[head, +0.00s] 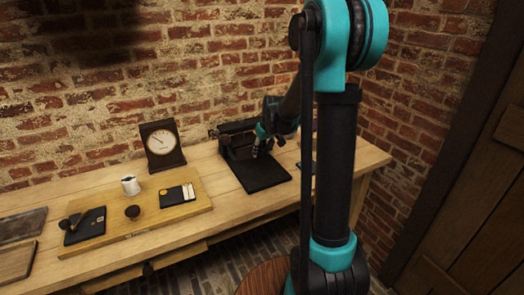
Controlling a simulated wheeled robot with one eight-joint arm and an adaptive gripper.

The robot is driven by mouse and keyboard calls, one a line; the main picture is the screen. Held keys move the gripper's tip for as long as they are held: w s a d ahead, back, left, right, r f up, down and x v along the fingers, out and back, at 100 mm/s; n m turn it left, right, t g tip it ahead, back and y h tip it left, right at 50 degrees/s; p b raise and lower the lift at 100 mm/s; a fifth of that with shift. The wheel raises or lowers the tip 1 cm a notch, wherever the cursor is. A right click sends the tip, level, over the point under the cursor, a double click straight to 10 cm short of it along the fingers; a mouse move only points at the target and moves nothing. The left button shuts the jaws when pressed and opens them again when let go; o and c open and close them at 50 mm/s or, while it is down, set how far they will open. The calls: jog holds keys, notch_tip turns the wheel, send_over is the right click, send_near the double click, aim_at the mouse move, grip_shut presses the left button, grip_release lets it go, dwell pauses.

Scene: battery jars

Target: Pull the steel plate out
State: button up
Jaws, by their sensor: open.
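My gripper (257,153) is at the back of the wooden table, above a black mat (262,177) and in front of a dark box-like apparatus (236,143). It is open, and I see nothing held in it. I cannot make out a steel plate with certainty; my gripper and arm hide part of the apparatus. A small white jar or cup (130,185) stands on a light wooden board (160,218) left of my gripper. A dark flat slab (22,226) lies at the table's left edge.
A dial gauge (162,143) stands behind the board. A brick wall closes the back. Bare table (225,205) lies between board and mat.

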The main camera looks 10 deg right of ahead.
grip_shut()
jog(key=shift+s, duration=0.15)
jog(key=s+d, duration=0.1)
jog(key=s, duration=0.4)
jog(key=s+d, duration=0.2)
jog(key=s, duration=0.4)
jog(key=s+d, duration=0.2)
jog(key=s, duration=0.3)
jog(key=shift+s+d, duration=0.15)
jog(key=shift+d, duration=0.05)
grip_release()
jog(key=shift+s, duration=0.1)
